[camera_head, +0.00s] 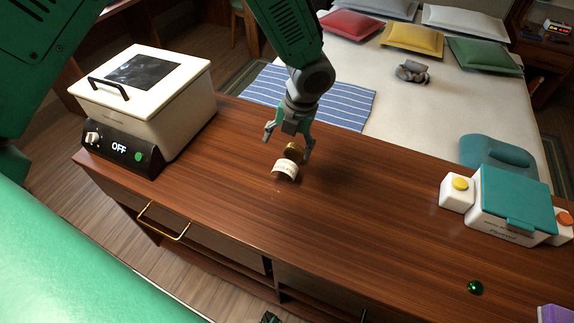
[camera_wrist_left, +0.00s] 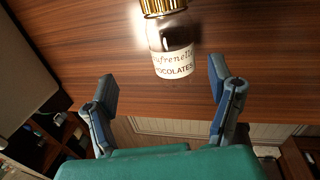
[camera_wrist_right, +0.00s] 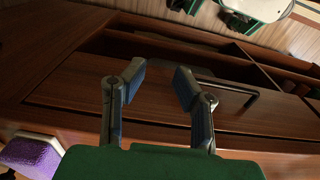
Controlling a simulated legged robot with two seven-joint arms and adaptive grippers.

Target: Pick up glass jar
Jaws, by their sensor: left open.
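The glass jar (camera_head: 285,170) has a gold lid and a white label and is on the wooden counter. In the left wrist view the jar (camera_wrist_left: 172,45) is at the top, with its label facing the camera and its lid cut off by the frame edge. My left gripper (camera_head: 288,144) is open and empty, just above and behind the jar in the head view, partly covering it. In the left wrist view the jar is ahead of the two spread fingers, with no contact visible. My right gripper (camera_wrist_right: 160,83) is open and empty, facing the drawer fronts.
A white cooker (camera_head: 185,90) with a dark control panel stands left on the counter (camera_head: 330,225). A teal-lidded box (camera_head: 512,200), white containers and a green ball-like object (camera_head: 475,287) are at right. The counter around the jar is clear. A bed (camera_head: 450,105) is behind.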

